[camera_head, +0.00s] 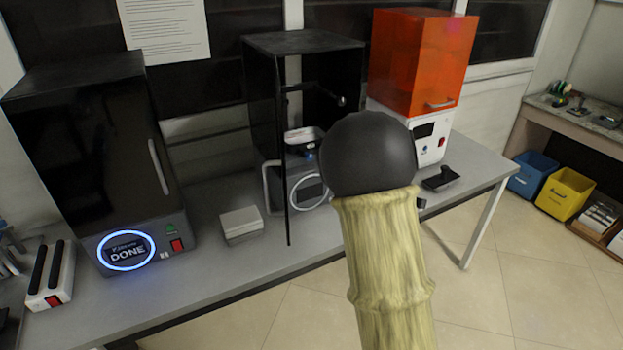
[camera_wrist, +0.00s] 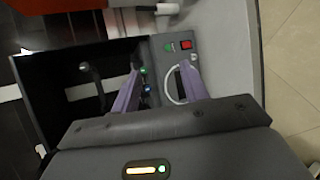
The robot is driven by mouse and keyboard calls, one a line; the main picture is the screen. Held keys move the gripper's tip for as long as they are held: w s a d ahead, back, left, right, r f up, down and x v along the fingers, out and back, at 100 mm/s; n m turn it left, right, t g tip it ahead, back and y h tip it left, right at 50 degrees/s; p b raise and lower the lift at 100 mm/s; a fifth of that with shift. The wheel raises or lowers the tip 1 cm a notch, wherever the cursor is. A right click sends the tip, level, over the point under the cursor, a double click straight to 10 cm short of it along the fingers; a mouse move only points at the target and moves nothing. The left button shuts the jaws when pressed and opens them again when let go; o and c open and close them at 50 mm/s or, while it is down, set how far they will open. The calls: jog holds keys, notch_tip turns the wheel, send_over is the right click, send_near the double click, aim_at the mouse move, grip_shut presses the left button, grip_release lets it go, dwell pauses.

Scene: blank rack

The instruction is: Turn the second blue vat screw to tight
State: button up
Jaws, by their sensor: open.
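The middle printer (camera_head: 262,75) has a dark hood, and its front looks open. A dark and white vat-like part (camera_head: 303,140) sits inside, with a small blue spot (camera_head: 309,157) at its front edge that may be a vat screw. In the wrist view a small blue spot (camera_wrist: 147,89) shows beside the left finger; I cannot tell which screw it is or how it is turned. My gripper (camera_wrist: 161,68) has two purple fingers, spread apart and empty, over the front of the printer. My own arm hides the gripper in the head view.
A black machine (camera_head: 90,150) reading DONE stands left. An orange-hooded printer (camera_head: 415,60) stands right. A small white box (camera_head: 240,224) and a black tool (camera_head: 440,178) lie on the grey bench (camera_head: 215,285). Blue and yellow bins (camera_head: 566,192) stand at far right. The floor in front is clear.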

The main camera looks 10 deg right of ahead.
jog(key=w+a+f+n+t+y+b, duration=0.2)
jog(key=w+a+n+y+b, duration=0.1)
jog(key=n, duration=0.7)
jog(key=w+a+f+n+t+y+b, duration=0.2)
jog(key=w+a+n+y+b, duration=0.2)
jog(key=n+b, duration=0.3)
jog(key=n+y, duration=0.1)
jog(key=n, duration=0.3)
jog(key=shift+w+a+f, duration=0.2)
jog(key=shift+w+f, duration=0.05)
jog(key=shift+f, duration=0.15)
jog(key=p+x, duration=0.2)
jog(key=x, duration=1.5)
jog(key=shift+w+a, duration=0.15)
jog(key=shift+a, duration=0.05)
jog(key=c, duration=0.9)
grip_shut()
